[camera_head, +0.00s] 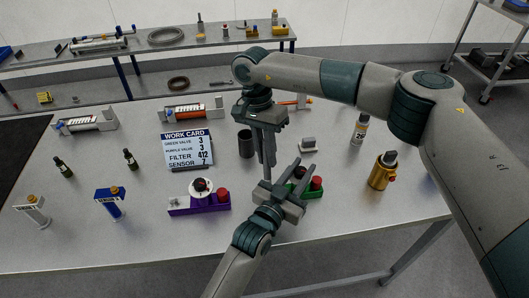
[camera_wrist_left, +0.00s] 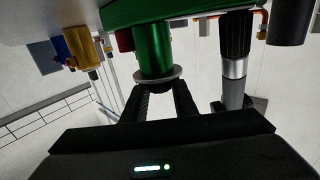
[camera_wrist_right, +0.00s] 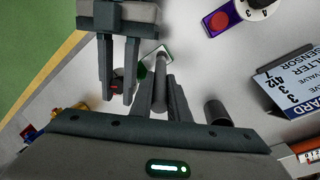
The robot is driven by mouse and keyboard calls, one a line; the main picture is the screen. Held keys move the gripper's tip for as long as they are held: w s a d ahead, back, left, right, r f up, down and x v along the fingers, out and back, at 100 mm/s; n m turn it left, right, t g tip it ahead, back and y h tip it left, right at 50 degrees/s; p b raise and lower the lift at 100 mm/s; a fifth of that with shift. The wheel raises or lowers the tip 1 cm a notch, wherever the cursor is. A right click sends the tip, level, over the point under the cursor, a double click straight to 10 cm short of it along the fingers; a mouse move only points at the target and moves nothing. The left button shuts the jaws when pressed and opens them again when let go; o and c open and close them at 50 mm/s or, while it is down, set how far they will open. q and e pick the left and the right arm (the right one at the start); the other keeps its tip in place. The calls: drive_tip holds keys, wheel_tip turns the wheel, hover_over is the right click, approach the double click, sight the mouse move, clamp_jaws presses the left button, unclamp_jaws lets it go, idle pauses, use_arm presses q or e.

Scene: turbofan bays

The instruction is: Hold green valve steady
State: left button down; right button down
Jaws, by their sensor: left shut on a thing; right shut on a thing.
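The green valve (camera_head: 314,193) stands near the front of the table, with a green base, a red knob and a dark round part. My left gripper (camera_head: 297,178) reaches it from the front. In the left wrist view its fingers (camera_wrist_left: 157,90) are shut on the green valve's body (camera_wrist_left: 152,50), at a pale flange. My right gripper (camera_head: 267,174) points down from above, just left of the valve. In the right wrist view it is shut on a grey rod (camera_wrist_right: 160,85). The rod's lower end is partly hidden by the fingers.
The purple valve (camera_head: 199,206) stands to the left. A work card (camera_head: 188,149), a dark cup (camera_head: 246,144) and a small grey block (camera_head: 308,145) are behind. A gold canister (camera_head: 381,171) and a bottle (camera_head: 361,128) stand right.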

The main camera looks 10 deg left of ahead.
drive_tip(key=shift+s, duration=0.15)
drive_tip(key=shift+s+d, duration=0.25)
drive_tip(key=shift+s, duration=0.35)
drive_tip(key=shift+f, duration=0.1)
idle(0.3)
drive_tip(key=shift+w+d, duration=0.25)
drive_tip(key=shift+w, duration=0.25)
drive_tip(key=shift+a, duration=0.1)
drive_tip(key=shift+s+a, duration=0.2)
drive_tip(key=shift+a, duration=0.5)
